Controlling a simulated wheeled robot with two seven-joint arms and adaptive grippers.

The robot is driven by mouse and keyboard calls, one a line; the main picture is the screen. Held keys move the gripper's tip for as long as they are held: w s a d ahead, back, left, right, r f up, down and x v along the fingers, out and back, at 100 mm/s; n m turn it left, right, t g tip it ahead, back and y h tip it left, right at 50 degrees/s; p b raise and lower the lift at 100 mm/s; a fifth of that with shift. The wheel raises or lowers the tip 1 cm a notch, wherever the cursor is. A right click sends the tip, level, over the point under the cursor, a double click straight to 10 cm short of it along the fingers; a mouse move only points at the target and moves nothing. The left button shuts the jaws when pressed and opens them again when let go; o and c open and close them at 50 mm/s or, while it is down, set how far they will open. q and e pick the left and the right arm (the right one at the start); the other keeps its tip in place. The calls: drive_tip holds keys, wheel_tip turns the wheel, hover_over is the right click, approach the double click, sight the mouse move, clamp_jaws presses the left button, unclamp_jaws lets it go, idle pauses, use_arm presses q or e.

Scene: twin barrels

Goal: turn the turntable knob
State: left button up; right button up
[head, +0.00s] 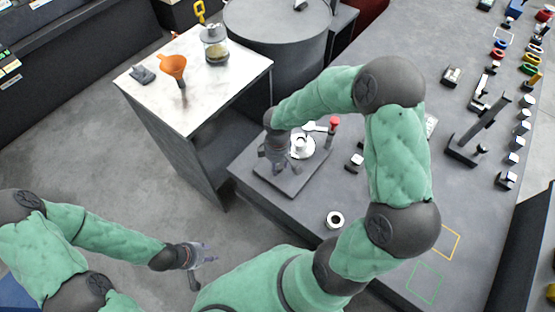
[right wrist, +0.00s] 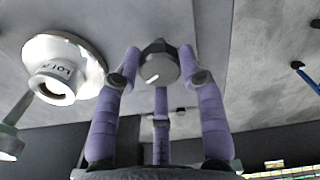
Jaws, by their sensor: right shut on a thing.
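The turntable has a grey base plate (head: 290,187) with a white round platter (head: 310,151) on it, on the bench in the head view. In the right wrist view the platter (right wrist: 88,62) carries a lettered white piece. The turntable knob (right wrist: 160,62) is a grey round cap with a white mark. My right gripper (head: 279,167) is over the left part of the base, and its purple fingers are closed around the knob. The gripper hides the knob in the head view. My left gripper (head: 206,256) is open and empty over the floor.
A red-topped post (head: 333,124) stands close to the platter. A white-topped cabinet (head: 205,95) holds an orange funnel (head: 174,67) and a jar (head: 216,47). Several small parts line the right side of the bench.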

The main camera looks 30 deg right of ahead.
drive_tip(key=n+p, duration=0.2)
drive_tip(key=n, duration=0.1)
drive_tip(key=n+p, duration=0.1)
drive_tip(key=shift+s+n, duration=0.25)
drive_tip(key=shift+n, duration=0.05)
drive_tip(key=n+p, duration=0.4)
drive_tip(key=n, duration=0.1)
drive_tip(key=shift+n, duration=0.3)
drive_tip(key=n+p, duration=0.3)
drive_tip(key=n, duration=0.2)
drive_tip(key=shift+w+p, duration=0.1)
drive_tip(key=shift+p, duration=0.25)
drive_tip(key=shift+w+n+p, duration=0.1)
drive_tip(key=shift+n+p, duration=1.1)
drive_tip(key=shift+n, duration=0.9)
drive_tip(key=shift+d+f, duration=0.1)
drive_tip(key=o, duration=1.1)
drive_tip(key=shift+w, duration=0.1)
drive_tip(key=shift+o, duration=0.2)
